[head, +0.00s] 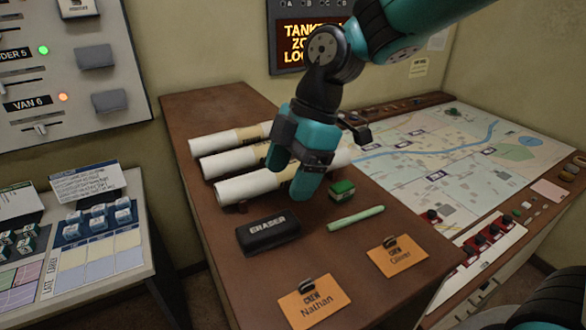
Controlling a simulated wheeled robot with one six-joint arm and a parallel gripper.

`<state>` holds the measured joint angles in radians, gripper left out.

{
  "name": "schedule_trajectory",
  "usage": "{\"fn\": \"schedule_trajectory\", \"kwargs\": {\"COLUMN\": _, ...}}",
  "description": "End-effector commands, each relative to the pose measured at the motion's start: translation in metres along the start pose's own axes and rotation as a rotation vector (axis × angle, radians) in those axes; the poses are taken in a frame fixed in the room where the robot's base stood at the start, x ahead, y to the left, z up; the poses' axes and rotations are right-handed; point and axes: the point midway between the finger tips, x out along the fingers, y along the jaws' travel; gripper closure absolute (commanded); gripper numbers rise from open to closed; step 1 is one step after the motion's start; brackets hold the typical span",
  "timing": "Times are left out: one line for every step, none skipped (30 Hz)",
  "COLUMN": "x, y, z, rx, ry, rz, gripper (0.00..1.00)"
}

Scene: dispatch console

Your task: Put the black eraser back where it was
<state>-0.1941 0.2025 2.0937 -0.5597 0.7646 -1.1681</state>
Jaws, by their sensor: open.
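The black eraser (268,236), a dark block with "ERASER" in white letters, lies on the brown wooden desk (262,292) near its left side. My gripper (291,177) points down, open and with nothing seen between its teal fingers. It shows above and behind the eraser in the picture, in front of the rolled papers, and is apart from the eraser.
Several rolled white papers (246,187) lie behind the eraser. To its right are a small green block (342,189) and a light green stick (356,218). Orange cards for Nathan (314,303) and Oliver (398,257) lie in front. A map (460,160) covers the right.

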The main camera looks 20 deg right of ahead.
Motion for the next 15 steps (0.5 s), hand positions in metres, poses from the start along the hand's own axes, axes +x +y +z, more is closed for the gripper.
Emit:
{"fn": "schedule_trajectory", "kwargs": {"x": -0.005, "y": 0.001, "z": 0.001, "rx": 0.001, "ry": 0.000, "rz": 0.003, "gripper": 0.26}}
{"fn": "schedule_trajectory", "kwargs": {"x": -0.008, "y": 0.001, "z": 0.001, "rx": 0.002, "ry": 0.000, "rz": 0.003, "gripper": 0.26}}
{"fn": "schedule_trajectory", "kwargs": {"x": -0.011, "y": 0.000, "z": 0.001, "rx": 0.003, "ry": -0.001, "rz": 0.002, "gripper": 0.26}}
{"fn": "schedule_trajectory", "kwargs": {"x": -0.013, "y": -0.001, "z": 0.000, "rx": 0.008, "ry": -0.001, "rz": 0.002, "gripper": 0.26}}
{"fn": "schedule_trajectory", "kwargs": {"x": -0.015, "y": -0.003, "z": -0.001, "rx": 0.019, "ry": -0.001, "rz": 0.003, "gripper": 0.26}}
{"fn": "schedule_trajectory", "kwargs": {"x": -0.017, "y": -0.008, "z": -0.002, "rx": 0.046, "ry": -0.002, "rz": 0.004, "gripper": 0.26}}
{"fn": "schedule_trajectory", "kwargs": {"x": -0.018, "y": -0.012, "z": -0.003, "rx": 0.077, "ry": -0.003, "rz": 0.006, "gripper": 0.26}}
{"fn": "schedule_trajectory", "kwargs": {"x": -0.020, "y": -0.018, "z": -0.004, "rx": 0.116, "ry": -0.004, "rz": 0.009, "gripper": 0.26}}
{"fn": "schedule_trajectory", "kwargs": {"x": -0.021, "y": -0.028, "z": -0.006, "rx": 0.181, "ry": -0.006, "rz": 0.013, "gripper": 0.26}}
{"fn": "schedule_trajectory", "kwargs": {"x": -0.022, "y": -0.036, "z": -0.008, "rx": 0.240, "ry": -0.007, "rz": 0.017, "gripper": 0.26}}
{"fn": "schedule_trajectory", "kwargs": {"x": -0.023, "y": -0.046, "z": -0.009, "rx": 0.303, "ry": -0.007, "rz": 0.021, "gripper": 0.26}}
{"fn": "schedule_trajectory", "kwargs": {"x": -0.023, "y": -0.059, "z": -0.011, "rx": 0.394, "ry": -0.008, "rz": 0.028, "gripper": 0.26}}
{"fn": "schedule_trajectory", "kwargs": {"x": -0.023, "y": -0.069, "z": -0.012, "rx": 0.465, "ry": -0.008, "rz": 0.034, "gripper": 0.26}}
{"fn": "schedule_trajectory", "kwargs": {"x": -0.023, "y": -0.079, "z": -0.012, "rx": 0.534, "ry": -0.007, "rz": 0.039, "gripper": 0.26}}
{"fn": "schedule_trajectory", "kwargs": {"x": -0.023, "y": -0.092, "z": -0.013, "rx": 0.625, "ry": -0.006, "rz": 0.046, "gripper": 0.26}}
